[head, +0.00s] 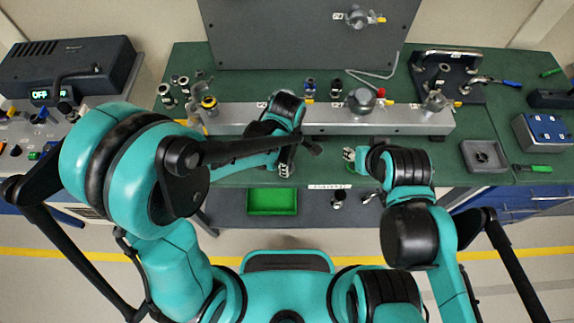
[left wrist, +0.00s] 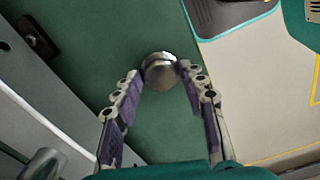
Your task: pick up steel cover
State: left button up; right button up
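The steel cover (left wrist: 160,73), a small round shiny metal piece, is on the green bench top in the left wrist view. My left gripper (left wrist: 161,80) is open, with one fingertip on each side of the cover. The fingertips are very close to its edges; I cannot tell whether they touch. In the head view my left gripper (head: 285,163) points down near the bench's front edge, and arm and gripper largely hide the cover there. My right gripper (head: 350,156) is near the same edge, farther right, apparently empty; its finger opening is too small to read.
A long grey rail (head: 325,120) with fittings crosses the green bench (head: 225,178) behind both grippers. Small fittings (head: 180,88) stand at the back left. A grey square tray (head: 484,156) and a blue box (head: 541,131) are right. A green bin (head: 272,202) sits below.

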pick_arm(q)
jog(key=shift+f, duration=0.1)
jog(key=shift+c, duration=1.3)
jog(key=shift+s, duration=0.1)
jog(key=shift+r, duration=0.55)
grip_shut()
notch_tip(320, 180, up, 3)
jog(key=shift+p, duration=0.8)
jog(key=s+d+r+p, duration=0.3)
jog(key=s+d+r, duration=0.2)
jog(key=s, duration=0.5)
notch_tip(320, 180, up, 2)
jog(key=shift+d, duration=0.25)
